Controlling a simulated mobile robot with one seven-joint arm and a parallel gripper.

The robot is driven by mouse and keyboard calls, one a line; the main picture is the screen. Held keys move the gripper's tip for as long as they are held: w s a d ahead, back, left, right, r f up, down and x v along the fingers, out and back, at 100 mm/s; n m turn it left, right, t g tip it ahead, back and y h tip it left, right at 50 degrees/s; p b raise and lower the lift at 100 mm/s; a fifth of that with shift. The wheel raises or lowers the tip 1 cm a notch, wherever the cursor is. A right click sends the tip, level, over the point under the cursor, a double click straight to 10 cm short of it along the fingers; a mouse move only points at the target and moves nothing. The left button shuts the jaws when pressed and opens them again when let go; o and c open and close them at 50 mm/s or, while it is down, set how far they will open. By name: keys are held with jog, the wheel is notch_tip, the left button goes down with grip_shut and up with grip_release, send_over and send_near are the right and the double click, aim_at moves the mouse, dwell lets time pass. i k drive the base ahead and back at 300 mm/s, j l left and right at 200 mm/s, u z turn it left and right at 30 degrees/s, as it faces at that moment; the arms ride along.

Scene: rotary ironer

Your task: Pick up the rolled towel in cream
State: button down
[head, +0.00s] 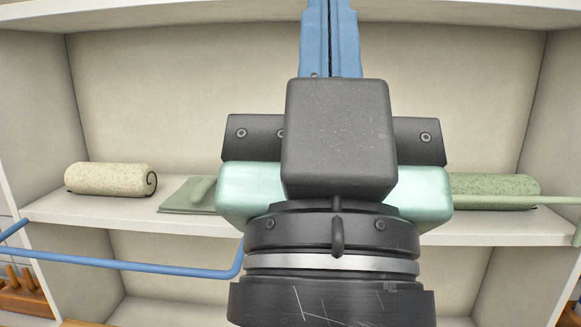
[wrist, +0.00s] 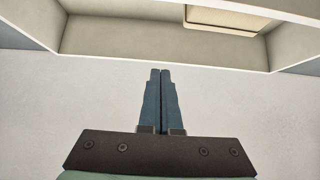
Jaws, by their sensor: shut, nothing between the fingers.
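The cream rolled towel (head: 110,179) is a speckled cylinder lying on its side at the left end of the shelf in the head view. Its spiral end faces right. My gripper (head: 331,8) is in front of the shelf unit, right of the towel and apart from it, with its blue fingers pointing up in the picture. The wrist view shows the two fingers of my gripper (wrist: 160,72) pressed together with nothing between them. The towel does not show in the wrist view.
A green folded cloth (head: 183,196) lies right of the cream towel, partly hidden by my gripper. A green speckled roll (head: 495,187) lies on the shelf (head: 90,211) at the right. A blue bar (head: 130,266) crosses the lower left. A wooden rack (head: 22,300) stands at lower left.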

aim_at(130, 180)
jog(key=u, duration=1.1)
